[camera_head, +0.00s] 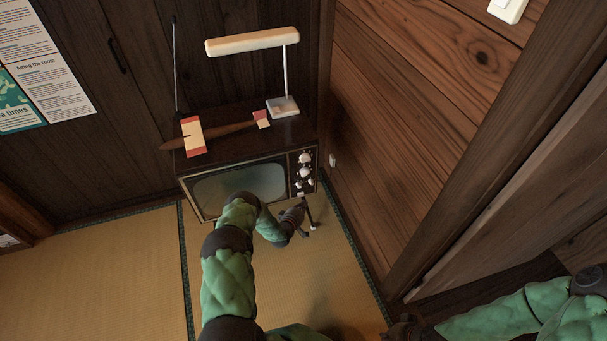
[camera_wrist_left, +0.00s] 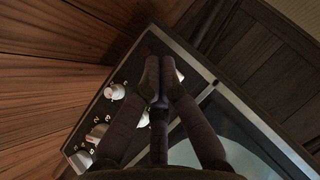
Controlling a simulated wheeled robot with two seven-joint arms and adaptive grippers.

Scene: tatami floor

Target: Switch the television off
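The television (camera_head: 189,195) is a dark wooden box set low in the corner. Its screen (camera_head: 238,186) looks dull grey-green with no clear picture, and also shows in the left wrist view (camera_wrist_left: 225,125). Pale knobs (camera_head: 305,158) line the panel right of the screen; the left wrist view shows several, one large knob (camera_wrist_left: 115,92) left of my fingers and another partly behind the fingertips. My left gripper (camera_head: 297,214) is near the television's lower right front. Its fingers (camera_wrist_left: 160,80) converge with tips together before the panel; contact is unclear. My right gripper (camera_head: 405,328) is at the bottom edge, its fingers unclear.
A thin antenna (camera_head: 174,65) rises behind. A wooden wall (camera_head: 410,130) is close on the right. Tatami floor (camera_head: 120,270) is clear at left.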

